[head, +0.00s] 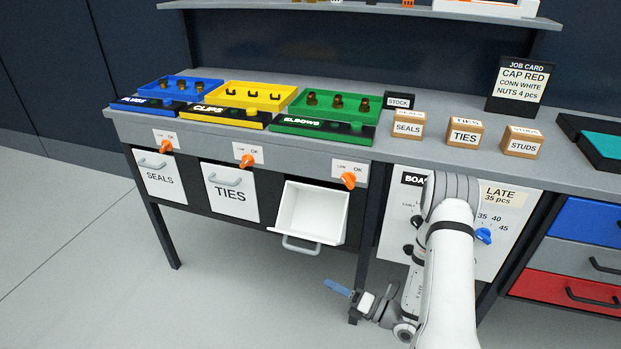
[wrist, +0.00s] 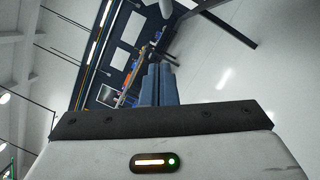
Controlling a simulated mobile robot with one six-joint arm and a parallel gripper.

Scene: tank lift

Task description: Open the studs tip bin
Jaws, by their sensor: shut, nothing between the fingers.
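The third tip bin (head: 308,212) under the bench is tilted open, its white inside bare and empty. Its grey handle (head: 301,246) hangs at its lower front edge, and its front label is hidden. An orange knob (head: 348,180) sits above it at the right. The SEALS bin (head: 159,176) and the TIES bin (head: 230,190) to its left are shut. My gripper (head: 338,288) is low, below and right of the open bin, apart from it. Its blue fingers (wrist: 157,86) are together and empty in the wrist view.
Blue, yellow and green trays (head: 335,108) of parts stand on the bench (head: 430,150). Small boxes labelled SEALS, TIES and STUDS (head: 522,141) stand to their right. A bench leg (head: 362,258) is close to my gripper. The floor in front (head: 210,290) is clear.

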